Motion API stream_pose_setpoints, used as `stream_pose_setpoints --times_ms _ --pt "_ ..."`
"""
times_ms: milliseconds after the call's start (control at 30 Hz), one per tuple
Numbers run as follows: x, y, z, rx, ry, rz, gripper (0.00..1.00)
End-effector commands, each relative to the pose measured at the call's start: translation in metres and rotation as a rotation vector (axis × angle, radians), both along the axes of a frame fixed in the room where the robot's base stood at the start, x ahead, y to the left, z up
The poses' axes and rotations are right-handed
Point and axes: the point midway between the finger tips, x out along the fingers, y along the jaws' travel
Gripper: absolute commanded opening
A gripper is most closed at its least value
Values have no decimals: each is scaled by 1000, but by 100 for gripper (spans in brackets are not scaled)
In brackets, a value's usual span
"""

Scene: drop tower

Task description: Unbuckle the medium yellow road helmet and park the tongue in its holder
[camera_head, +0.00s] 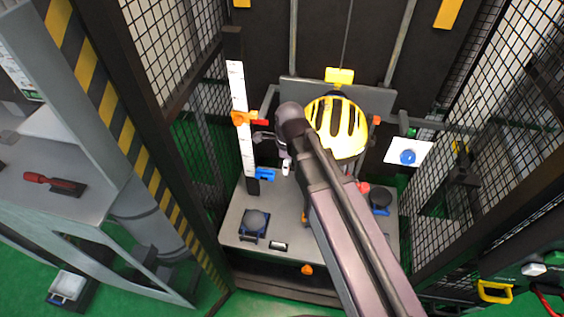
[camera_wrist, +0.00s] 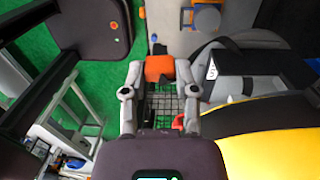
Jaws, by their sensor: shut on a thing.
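The yellow helmet (camera_head: 337,125) with dark vents hangs below a yellow block at the back of the tower, partly hidden by my arm. Its yellow shell also fills the lower right of the wrist view (camera_wrist: 275,135). My gripper (camera_wrist: 160,80) is beside the helmet, to its left in the wrist view. It is shut on a small orange block (camera_wrist: 160,67) between its fingertips. I cannot tell for sure whether this is the buckle tongue. The strap and the tongue's holder cannot be made out clearly.
A grey base plate (camera_head: 290,229) bears dark round pads. Mesh panels (camera_head: 475,110) close in the right side.

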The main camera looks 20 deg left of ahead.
Motion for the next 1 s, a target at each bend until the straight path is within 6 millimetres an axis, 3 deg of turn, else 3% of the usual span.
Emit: stream_pose_setpoints --times_ms 1000 --pt "-17 -63 -4 0 0 -2 15"
